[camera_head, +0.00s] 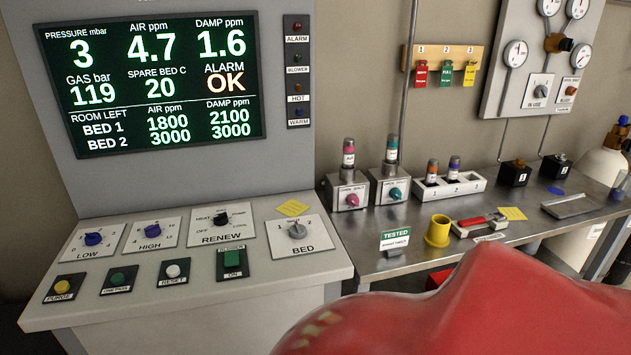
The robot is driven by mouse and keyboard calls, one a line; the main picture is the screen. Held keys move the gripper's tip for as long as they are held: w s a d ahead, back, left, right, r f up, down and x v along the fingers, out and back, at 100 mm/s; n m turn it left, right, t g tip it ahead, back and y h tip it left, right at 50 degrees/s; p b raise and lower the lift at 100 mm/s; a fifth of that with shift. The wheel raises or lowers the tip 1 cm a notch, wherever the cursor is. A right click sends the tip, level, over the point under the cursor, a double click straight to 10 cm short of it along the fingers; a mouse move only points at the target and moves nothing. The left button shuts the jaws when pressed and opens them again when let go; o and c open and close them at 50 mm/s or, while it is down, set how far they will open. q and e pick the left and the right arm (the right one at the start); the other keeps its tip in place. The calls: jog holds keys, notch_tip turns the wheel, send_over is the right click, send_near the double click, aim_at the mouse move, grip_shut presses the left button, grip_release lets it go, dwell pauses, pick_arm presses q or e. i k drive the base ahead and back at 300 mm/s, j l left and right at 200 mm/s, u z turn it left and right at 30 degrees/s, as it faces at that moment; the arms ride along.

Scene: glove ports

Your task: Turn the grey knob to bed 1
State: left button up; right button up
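The grey knob (297,231) sits on a white plate marked BED (315,246), at the right end of the sloping console top. Small position marks show above the knob. Its pointer direction is too small to read surely. A screen (155,85) above the console lists BED 1 and BED 2 and shows ALARM OK. Neither of my grippers is in view, and nothing touches the knob.
A large glossy red surface (440,310) fills the lower right foreground. A metal bench (400,262) with fittings stands right.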

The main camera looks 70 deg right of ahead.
aim_at(297, 231)
jog(key=z, duration=1.95)
jog(key=i+j+z, duration=0.1)
jog(key=z, duration=0.15)
jog(key=j+z, duration=0.25)
jog(key=i+j, duration=0.05)
jog(key=j, duration=0.05)
